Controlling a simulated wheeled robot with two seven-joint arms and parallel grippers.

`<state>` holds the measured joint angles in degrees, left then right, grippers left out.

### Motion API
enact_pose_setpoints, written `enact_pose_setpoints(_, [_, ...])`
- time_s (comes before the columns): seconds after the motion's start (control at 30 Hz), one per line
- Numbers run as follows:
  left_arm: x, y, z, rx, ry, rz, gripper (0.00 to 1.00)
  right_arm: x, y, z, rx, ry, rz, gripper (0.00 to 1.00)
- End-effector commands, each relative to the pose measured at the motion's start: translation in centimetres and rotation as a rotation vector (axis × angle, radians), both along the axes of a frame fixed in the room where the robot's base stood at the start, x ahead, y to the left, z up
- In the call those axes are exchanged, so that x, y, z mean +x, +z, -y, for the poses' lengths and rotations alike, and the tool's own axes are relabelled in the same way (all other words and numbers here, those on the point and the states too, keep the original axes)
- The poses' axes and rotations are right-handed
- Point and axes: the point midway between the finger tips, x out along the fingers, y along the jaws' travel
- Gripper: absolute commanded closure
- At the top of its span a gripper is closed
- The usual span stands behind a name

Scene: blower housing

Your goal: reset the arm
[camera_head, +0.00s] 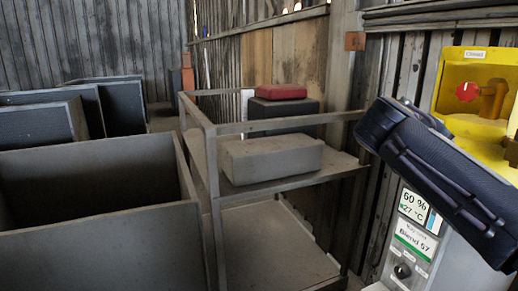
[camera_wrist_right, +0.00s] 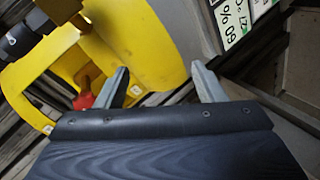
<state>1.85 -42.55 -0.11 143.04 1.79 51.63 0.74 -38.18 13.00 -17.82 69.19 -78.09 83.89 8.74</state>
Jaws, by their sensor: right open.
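My right arm (camera_head: 430,170), dark blue, reaches in from the right edge in the head view, in front of the grey machine. Its fingertips are hidden in that view. In the right wrist view my right gripper (camera_wrist_right: 162,83) shows two grey fingers spread apart, with nothing between them. The fingers point toward the yellow blower housing (camera_wrist_right: 140,35) and its red knob (camera_wrist_right: 83,100); I cannot tell the exact gap. The yellow housing also shows in the head view (camera_head: 452,72), with the red knob (camera_head: 467,92) on its front. My left gripper is not in view.
A grey machine (camera_head: 440,265) with labels and a small display stands below the housing. Large dark bins (camera_head: 95,175) fill the left. A plank wall closes the back.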

Motion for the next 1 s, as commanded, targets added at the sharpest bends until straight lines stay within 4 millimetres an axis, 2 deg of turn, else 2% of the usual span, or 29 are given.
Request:
enact_pose_setpoints(0.03, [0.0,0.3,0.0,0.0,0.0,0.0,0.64,-0.8,-1.8,1.1,0.061,0.019,-0.036,0.37])
enact_pose_setpoints(0.1, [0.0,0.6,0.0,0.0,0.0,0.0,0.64,-2.2,-4.7,1.9,0.162,0.059,-0.084,0.37])
enact_pose_setpoints(0.17, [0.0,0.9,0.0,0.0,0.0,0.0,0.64,-4.0,-7.7,2.2,0.271,0.096,-0.126,0.37])
enact_pose_setpoints(0.23, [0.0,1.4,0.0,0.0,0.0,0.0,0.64,-7.0,-11.5,1.9,0.427,0.146,-0.171,0.37])
enact_pose_setpoints(0.3, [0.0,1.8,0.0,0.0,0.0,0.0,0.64,-10.7,-15.2,0.5,0.598,0.187,-0.197,0.37])
enact_pose_setpoints(0.37, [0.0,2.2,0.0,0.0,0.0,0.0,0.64,-14.0,-17.9,-1.3,0.74,0.214,-0.205,0.37])
enact_pose_setpoints(0.4, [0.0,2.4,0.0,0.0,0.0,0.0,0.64,-16.1,-19.5,-2.8,0.832,0.224,-0.202,0.37])
enact_pose_setpoints(0.5, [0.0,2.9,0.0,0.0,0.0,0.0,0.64,-20.8,-22.8,-6.6,1.037,0.23,-0.175,0.37])
enact_pose_setpoints(0.6, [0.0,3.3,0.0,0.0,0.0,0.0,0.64,-24.2,-25.1,-9.8,1.192,0.21,-0.132,0.37])
enact_pose_setpoints(0.7, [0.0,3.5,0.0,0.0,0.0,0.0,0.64,-26.1,-26.7,-12.0,1.29,0.186,-0.094,0.37])
enact_pose_setpoints(0.83, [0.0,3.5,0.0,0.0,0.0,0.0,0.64,-27.0,-27.6,-13.2,1.346,0.168,-0.07,0.37])
enact_pose_setpoints(1.0, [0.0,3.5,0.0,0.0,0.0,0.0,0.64,-27.0,-27.6,-13.2,1.346,0.168,-0.07,0.37])
